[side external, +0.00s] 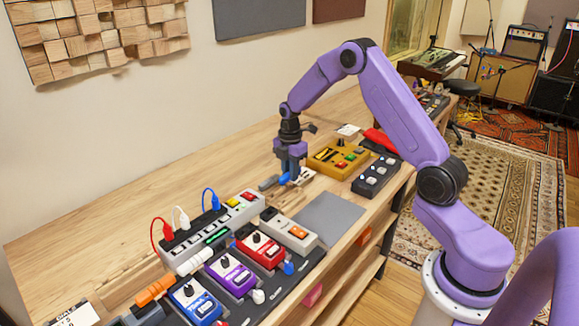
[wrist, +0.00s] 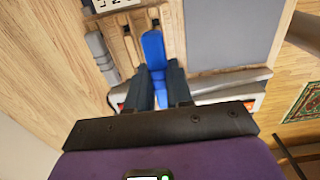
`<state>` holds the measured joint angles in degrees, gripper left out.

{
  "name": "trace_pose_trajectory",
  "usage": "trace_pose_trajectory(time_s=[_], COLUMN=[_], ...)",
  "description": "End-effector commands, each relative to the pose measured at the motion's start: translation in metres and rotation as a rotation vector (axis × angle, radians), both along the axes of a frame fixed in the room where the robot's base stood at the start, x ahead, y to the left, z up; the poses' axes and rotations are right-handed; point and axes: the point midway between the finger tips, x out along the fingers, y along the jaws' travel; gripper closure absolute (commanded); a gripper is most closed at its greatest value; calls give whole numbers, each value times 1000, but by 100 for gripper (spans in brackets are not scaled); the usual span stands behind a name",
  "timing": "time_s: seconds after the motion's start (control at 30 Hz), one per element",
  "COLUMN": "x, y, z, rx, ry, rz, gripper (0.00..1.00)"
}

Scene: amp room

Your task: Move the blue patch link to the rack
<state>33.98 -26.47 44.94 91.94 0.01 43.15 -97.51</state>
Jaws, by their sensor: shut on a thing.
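My gripper (side external: 290,172) is low over the bench and shut on the blue patch link (wrist: 153,48). In the wrist view the link sticks out from between the two dark fingers (wrist: 159,88). A bit of its blue also shows below the fingers in the side view (side external: 284,179). A wooden rack with slots (wrist: 127,45) lies beneath and beside the link, which is lined up along it. I cannot tell whether the link touches the rack. A grey link (wrist: 102,58) lies left of the blue one.
A grey mat (side external: 329,215) lies right of the rack. A pedal board with red (side external: 260,246), purple (side external: 232,274) and blue (side external: 195,299) pedals stands in front. A white patch strip with cables (side external: 212,229) is to the left. A yellow box (side external: 338,158) stands behind right. The bench's back left is clear.

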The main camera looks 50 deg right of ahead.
Motion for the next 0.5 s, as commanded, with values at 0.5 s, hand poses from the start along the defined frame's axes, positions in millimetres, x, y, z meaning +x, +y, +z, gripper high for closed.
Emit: trace_pose_trajectory(time_s=[0.5], x=[0], y=[0], z=[-39], rx=[0], ry=[1], rz=[0], gripper=[100])
